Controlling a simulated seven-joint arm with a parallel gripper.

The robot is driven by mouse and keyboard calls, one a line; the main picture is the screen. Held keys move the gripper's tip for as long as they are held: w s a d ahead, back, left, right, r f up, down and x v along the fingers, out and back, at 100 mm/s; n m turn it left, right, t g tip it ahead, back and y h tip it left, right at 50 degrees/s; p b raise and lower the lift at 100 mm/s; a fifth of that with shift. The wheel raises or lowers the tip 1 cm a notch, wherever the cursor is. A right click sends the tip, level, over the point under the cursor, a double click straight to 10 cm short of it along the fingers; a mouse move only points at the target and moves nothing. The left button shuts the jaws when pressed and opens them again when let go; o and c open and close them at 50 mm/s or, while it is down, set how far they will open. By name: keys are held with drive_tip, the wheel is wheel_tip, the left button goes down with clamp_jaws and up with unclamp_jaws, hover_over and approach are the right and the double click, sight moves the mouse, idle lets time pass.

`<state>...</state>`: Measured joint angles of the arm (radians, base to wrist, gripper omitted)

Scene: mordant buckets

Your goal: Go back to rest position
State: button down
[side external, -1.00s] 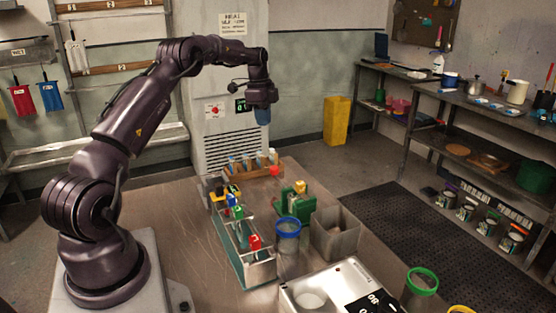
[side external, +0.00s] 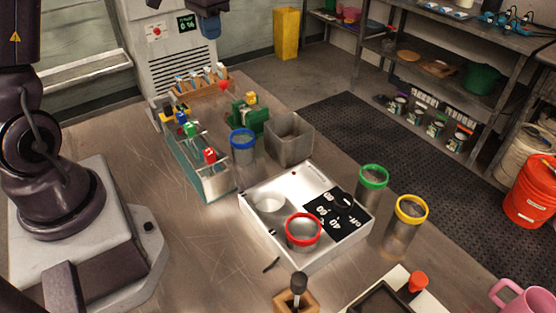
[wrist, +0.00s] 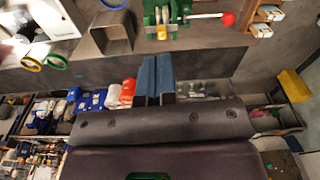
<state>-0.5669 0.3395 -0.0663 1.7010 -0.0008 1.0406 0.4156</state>
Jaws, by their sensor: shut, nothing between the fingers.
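My gripper (side external: 208,22) hangs at the top edge of the side external view, above the far end of the table. Its blue fingers point down, and most of the arm above it is cut off. In the wrist view the two blue fingers (wrist: 155,75) lie side by side, shut, with nothing between them. They are clear of the table items. A green device with a red-knobbed lever (wrist: 228,18) shows beyond the fingers in that view; it is also on the table in the side external view (side external: 248,117).
A blue-rimmed bucket (side external: 243,150) and an open grey bin (side external: 289,140) stand mid-table. A red-rimmed bucket (side external: 303,233) is on the white hotplate box (side external: 262,222). Green-rimmed (side external: 371,186) and yellow-rimmed (side external: 408,222) buckets stand at its right. A rack (side external: 208,178) holds coloured-topped items.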

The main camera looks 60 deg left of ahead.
drive_tip(key=s+d+r+t, duration=0.2)
drive_tip(key=s+d+r, duration=0.1)
drive_tip(key=s+d, duration=0.5)
drive_tip(key=s+d+r+m+t, duration=0.1)
drive_tip(key=s+d+r, duration=0.3)
drive_tip(key=s+d, duration=0.4)
drive_tip(key=shift+s+d+t, duration=0.4)
drive_tip(key=shift+d+t, duration=0.5)
drive_tip(key=shift+d, duration=1.15)
